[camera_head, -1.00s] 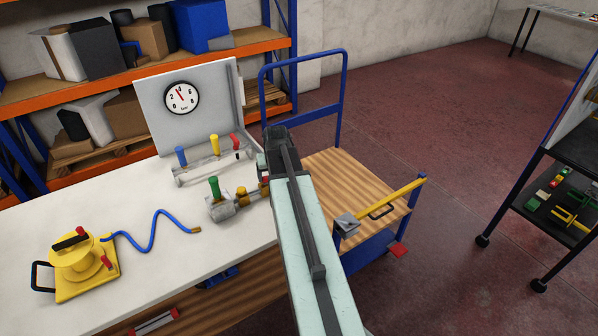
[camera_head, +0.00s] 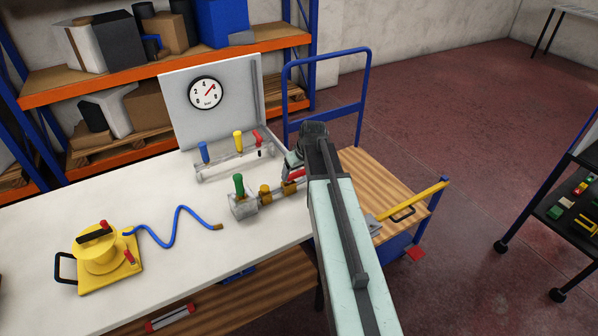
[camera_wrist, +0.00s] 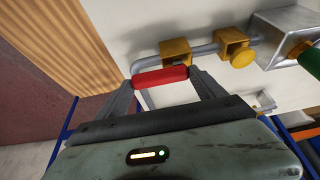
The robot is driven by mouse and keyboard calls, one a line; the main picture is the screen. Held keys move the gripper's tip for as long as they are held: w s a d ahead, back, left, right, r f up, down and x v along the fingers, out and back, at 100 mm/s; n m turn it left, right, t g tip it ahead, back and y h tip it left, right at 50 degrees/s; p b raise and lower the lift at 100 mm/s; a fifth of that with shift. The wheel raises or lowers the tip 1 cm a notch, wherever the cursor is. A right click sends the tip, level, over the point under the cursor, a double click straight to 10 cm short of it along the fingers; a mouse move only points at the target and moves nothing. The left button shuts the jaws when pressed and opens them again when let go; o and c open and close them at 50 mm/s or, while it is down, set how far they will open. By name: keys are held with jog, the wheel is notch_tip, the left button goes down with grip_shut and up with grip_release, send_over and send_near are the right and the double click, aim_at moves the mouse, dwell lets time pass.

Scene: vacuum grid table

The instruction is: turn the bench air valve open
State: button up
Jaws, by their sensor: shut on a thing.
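The bench air valve's red handle (camera_wrist: 160,76) lies between my two fingertips in the wrist view, and my gripper (camera_wrist: 166,80) is shut on it. The handle lies beside the grey pipe (camera_wrist: 203,49) with its yellow brackets. In the head view the red handle (camera_head: 297,175) shows just left of my arm, at the right end of the pipe on the white bench (camera_head: 165,235). My arm hides most of the gripper and the pipe's end there. The round gauge (camera_head: 206,92) on the grey panel has its red needle pointing up and right.
A green-handled fitting (camera_head: 240,195) sits left on the pipe. Behind it stands a manifold with blue, yellow and red levers (camera_head: 238,141). A yellow vacuum unit (camera_head: 100,255) with a blue hose (camera_head: 178,225) is at left. A wooden-decked cart (camera_head: 385,185) stands right of the bench.

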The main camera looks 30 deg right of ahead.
jog(key=shift+s+d, duration=0.1)
jog(key=o, duration=2.1)
jog(key=shift+c, duration=0.2)
jog(key=shift+r, duration=0.15)
jog(key=p+v, duration=0.7)
jog(key=shift+r, duration=0.25)
